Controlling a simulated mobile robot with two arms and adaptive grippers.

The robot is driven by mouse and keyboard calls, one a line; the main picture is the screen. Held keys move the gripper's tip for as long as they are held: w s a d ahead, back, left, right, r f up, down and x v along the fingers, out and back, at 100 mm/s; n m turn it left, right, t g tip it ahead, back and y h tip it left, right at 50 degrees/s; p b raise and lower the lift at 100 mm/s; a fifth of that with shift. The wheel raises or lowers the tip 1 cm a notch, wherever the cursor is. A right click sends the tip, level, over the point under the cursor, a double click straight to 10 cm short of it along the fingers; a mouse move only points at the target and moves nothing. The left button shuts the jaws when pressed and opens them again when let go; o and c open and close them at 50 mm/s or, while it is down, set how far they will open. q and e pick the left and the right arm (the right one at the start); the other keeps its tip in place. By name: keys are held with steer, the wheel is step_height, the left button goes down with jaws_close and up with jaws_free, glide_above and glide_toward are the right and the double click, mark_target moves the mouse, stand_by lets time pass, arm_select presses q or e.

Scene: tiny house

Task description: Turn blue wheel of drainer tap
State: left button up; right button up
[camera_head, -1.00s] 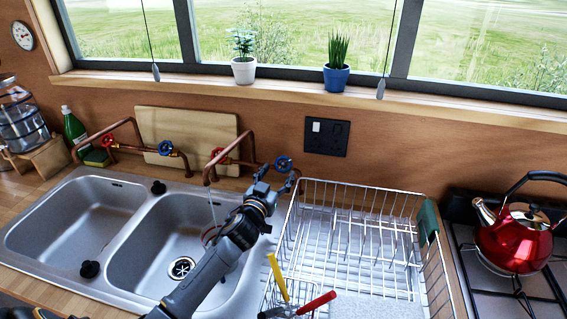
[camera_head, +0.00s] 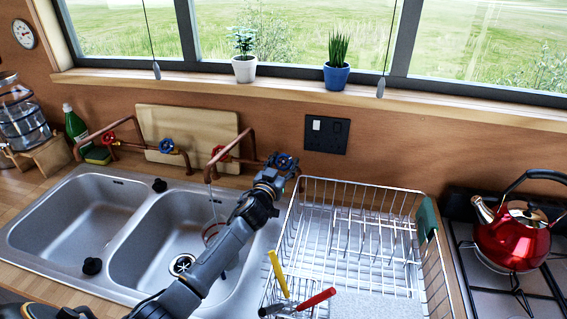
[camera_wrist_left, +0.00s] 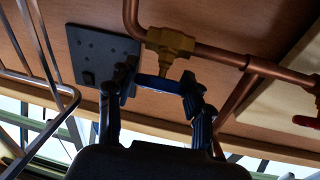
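The drainer tap's blue wheel (camera_head: 284,162) is on the copper pipe behind the drying rack's left rear corner. My left gripper (camera_head: 281,170) is at this wheel, its arm reaching up over the right sink. In the left wrist view the blue wheel (camera_wrist_left: 158,84) shows nearly edge-on, below a brass valve body (camera_wrist_left: 170,42). The left gripper's fingers (camera_wrist_left: 160,88) are apart, one on each side of the wheel, very close to its rim. Firm contact on both sides cannot be made out. My right gripper is not in view.
The wire drying rack (camera_head: 350,186) stands just right of my left gripper, with yellow- and red-handled tools at its front left. Left of the gripper are a red wheel (camera_head: 220,153) and another blue wheel (camera_head: 166,146). A black wall socket (camera_head: 327,135) is behind; a red kettle (camera_head: 512,240) stands far right.

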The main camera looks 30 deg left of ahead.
arm_select(q)
steer(key=m+h+p, duration=0.1)
steer(key=p, duration=0.1)
steer(key=m+h+p, duration=0.1)
steer(key=m, duration=0.1)
steer(key=shift+a+r+m+h+p, duration=0.15)
steer(key=shift+r+m+h+p, duration=0.15)
steer(key=shift+r+h+p, duration=0.1)
steer(key=shift+f+m+h+p, duration=0.1)
steer(key=shift+m+h+p, duration=0.25)
steer(key=shift+m+h, duration=0.2)
steer(key=shift+f+m+g+h+p, duration=0.3)
steer(key=shift+m+g+h, duration=0.1)
steer(key=shift+m+h, duration=0.25)
steer(key=o, duration=0.9)
steer(key=s, duration=0.4)
steer(key=s+a, duration=0.1)
steer(key=s, duration=0.6)
steer(key=shift+s+a+r, duration=0.35)
steer(key=shift+a+r, duration=0.05)
